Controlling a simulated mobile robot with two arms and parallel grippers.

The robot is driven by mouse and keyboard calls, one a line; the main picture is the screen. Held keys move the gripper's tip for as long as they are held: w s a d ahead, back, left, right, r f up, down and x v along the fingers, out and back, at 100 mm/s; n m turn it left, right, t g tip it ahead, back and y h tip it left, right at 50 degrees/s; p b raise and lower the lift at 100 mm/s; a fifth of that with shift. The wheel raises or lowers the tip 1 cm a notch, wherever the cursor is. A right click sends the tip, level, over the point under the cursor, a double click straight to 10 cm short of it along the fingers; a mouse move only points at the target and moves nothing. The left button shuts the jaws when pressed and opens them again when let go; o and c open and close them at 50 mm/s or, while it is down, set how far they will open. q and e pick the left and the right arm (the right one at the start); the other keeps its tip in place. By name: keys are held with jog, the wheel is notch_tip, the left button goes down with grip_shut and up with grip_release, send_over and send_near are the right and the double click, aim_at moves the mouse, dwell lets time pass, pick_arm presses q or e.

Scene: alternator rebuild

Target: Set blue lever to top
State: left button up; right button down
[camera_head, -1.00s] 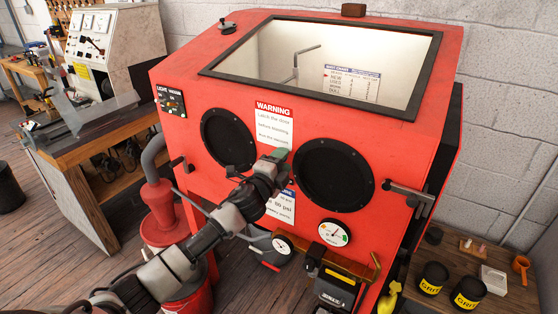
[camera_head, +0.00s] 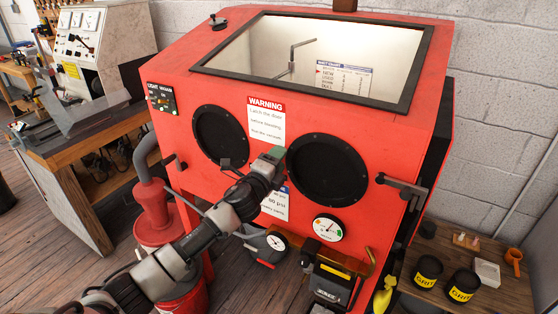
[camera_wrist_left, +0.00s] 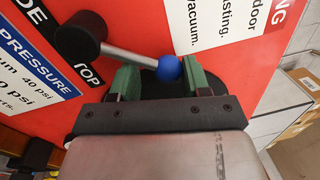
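The blue lever's ball (camera_wrist_left: 169,68) shows in the left wrist view, on the end of a grey rod (camera_wrist_left: 128,55) that runs from a round black hub (camera_wrist_left: 82,38) on the red panel. The letters "TOP" (camera_wrist_left: 88,73) are beside the hub. My left gripper (camera_wrist_left: 163,80) has its green fingers apart with the ball between them, nearer the right finger; firm contact cannot be told. In the head view, my left gripper (camera_head: 275,157) is at the cabinet front between the two black round ports, and it hides the lever. My right gripper is not in view.
The red blasting cabinet (camera_head: 420,130) fills the middle. A warning sign (camera_head: 266,120) is above my gripper, with a port (camera_head: 328,170) to its right and a gauge (camera_head: 328,228) below right. Grit cans (camera_head: 428,268) stand on a low bench.

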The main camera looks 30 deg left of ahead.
pick_arm(q)
jog(key=o, duration=0.6)
jog(key=shift+a+f, duration=0.25)
jog(key=shift+a, duration=0.45)
jog(key=shift+c, duration=0.2)
jog(key=shift+d, duration=0.1)
jog(key=shift+w+d, duration=0.1)
jog(key=s+f+b, duration=0.1)
jog(key=s+b, duration=0.1)
jog(key=s, duration=0.8)
jog(key=shift+s+a, duration=0.35)
jog(key=shift+s, duration=0.05)
